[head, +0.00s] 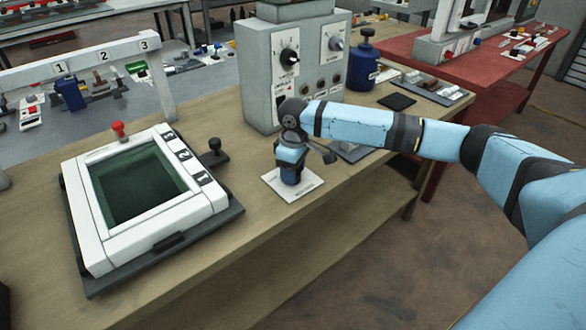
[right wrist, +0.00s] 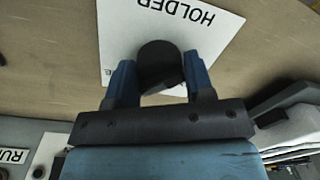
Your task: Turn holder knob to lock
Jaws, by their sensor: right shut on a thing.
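The holder knob (right wrist: 160,62) is a dark round knob on a white plate (right wrist: 118,28) lettered "HOLDER", upside down in the right wrist view. In the head view the plate (head: 308,188) lies on the wooden bench, and the knob is mostly hidden by the gripper. My right gripper (head: 291,179) points down over the plate, shut on the knob with one blue finger on each side. The knob's turned angle and any lock mark cannot be told. My left gripper is not in view.
A white frame with a dark green panel (head: 137,184) stands left on the bench, with a red knob (head: 119,130) and a black knob (head: 215,148) near it. A grey control box (head: 262,80) stands behind my gripper. A blue bottle (head: 364,66) is farther back.

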